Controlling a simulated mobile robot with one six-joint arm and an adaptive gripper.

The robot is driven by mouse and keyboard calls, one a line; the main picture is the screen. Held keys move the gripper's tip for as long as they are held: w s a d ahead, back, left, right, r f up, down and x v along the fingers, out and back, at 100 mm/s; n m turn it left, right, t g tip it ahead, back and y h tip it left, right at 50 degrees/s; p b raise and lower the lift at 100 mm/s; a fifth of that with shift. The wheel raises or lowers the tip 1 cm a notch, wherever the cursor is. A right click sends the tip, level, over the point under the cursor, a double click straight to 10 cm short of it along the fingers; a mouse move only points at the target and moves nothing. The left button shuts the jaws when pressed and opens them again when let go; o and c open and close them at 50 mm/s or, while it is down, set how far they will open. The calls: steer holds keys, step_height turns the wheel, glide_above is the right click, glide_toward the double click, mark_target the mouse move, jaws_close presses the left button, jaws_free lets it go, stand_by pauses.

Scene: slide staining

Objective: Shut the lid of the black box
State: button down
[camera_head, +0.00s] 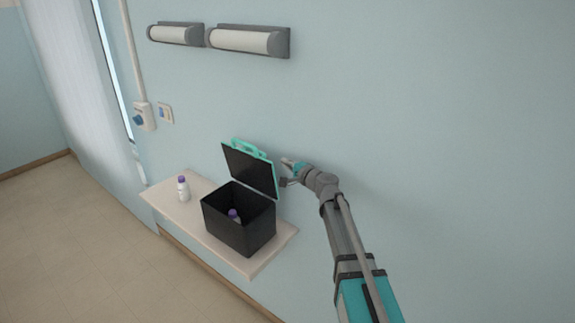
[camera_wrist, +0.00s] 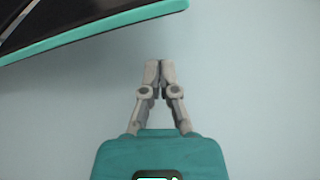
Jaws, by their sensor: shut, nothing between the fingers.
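The black box (camera_head: 237,225) stands on a pale wall shelf in the head view. Its lid (camera_head: 249,169), black inside with a teal edge and handle, stands raised at the back, near the wall. In the wrist view my gripper (camera_wrist: 159,65) is shut and empty, with the lid's teal edge (camera_wrist: 95,28) apart from the fingertips at the upper left.
The shelf (camera_head: 163,198) has bare room at its left, around a second white bottle with a purple cap (camera_head: 183,190). The wall (camera_head: 420,120) is close behind the box and gripper. Two wall lamps (camera_head: 248,40) hang higher up.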

mark_target(253, 162)
steer(key=x, duration=0.7)
steer(key=shift+w+a, duration=0.1)
steer(key=shift+a, duration=0.05)
